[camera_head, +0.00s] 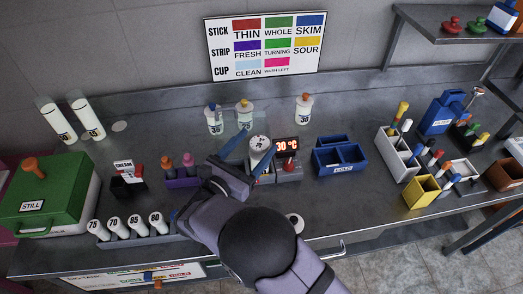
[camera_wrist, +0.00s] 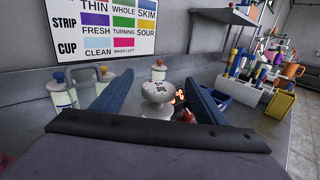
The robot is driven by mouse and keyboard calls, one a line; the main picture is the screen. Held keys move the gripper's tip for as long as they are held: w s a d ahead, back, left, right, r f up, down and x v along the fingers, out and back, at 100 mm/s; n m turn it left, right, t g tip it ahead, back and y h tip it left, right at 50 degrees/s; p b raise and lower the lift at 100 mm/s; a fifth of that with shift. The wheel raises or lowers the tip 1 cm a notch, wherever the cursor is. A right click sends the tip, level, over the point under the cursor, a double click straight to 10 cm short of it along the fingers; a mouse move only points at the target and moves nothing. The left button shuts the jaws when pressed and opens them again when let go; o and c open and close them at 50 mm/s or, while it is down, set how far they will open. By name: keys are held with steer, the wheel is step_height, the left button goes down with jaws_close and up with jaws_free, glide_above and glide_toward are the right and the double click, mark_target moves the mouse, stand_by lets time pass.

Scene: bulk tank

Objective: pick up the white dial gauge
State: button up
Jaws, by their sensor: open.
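The white dial gauge (camera_head: 261,143) has a round pale face with dark marks and stands near the middle of the bench. It sits beside the grey device with the glowing temperature display (camera_head: 287,145). My gripper (camera_head: 259,139) is open, with its two blue fingers on either side of the gauge. In the wrist view, the gauge (camera_wrist: 158,91) shows between the fingers (camera_wrist: 154,83), with gaps at both sides of its face. Its lower part is hidden behind the gripper's front edge.
Several white bottles, one with a yellow cap (camera_head: 245,115), stand behind the gauge. A blue box (camera_head: 339,157) is at its right and a purple rack (camera_head: 182,181) at its left. A green STILL case (camera_head: 45,195) is far left. The bench between the blue box and front edge is clear.

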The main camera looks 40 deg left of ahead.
mark_target(265, 138)
steer(key=shift+s+a+f+n, duration=0.15)
steer(key=shift+s+f+n, duration=0.25)
steer(key=shift+f, duration=0.3)
steer(key=shift+w+r+p, duration=0.1)
steer(key=shift+w+p, duration=0.35)
steer(key=shift+w, duration=0.25)
steer(key=shift+w+f+p, duration=0.2)
steer(key=shift+w+p, duration=0.55)
steer(key=shift+w, duration=0.75)
steer(key=shift+w+f+p, duration=0.2)
steer(key=shift+w+p, duration=0.55)
steer(key=shift+w, duration=0.7)
steer(key=c, duration=1.2)
steer(key=shift+r, duration=0.1)
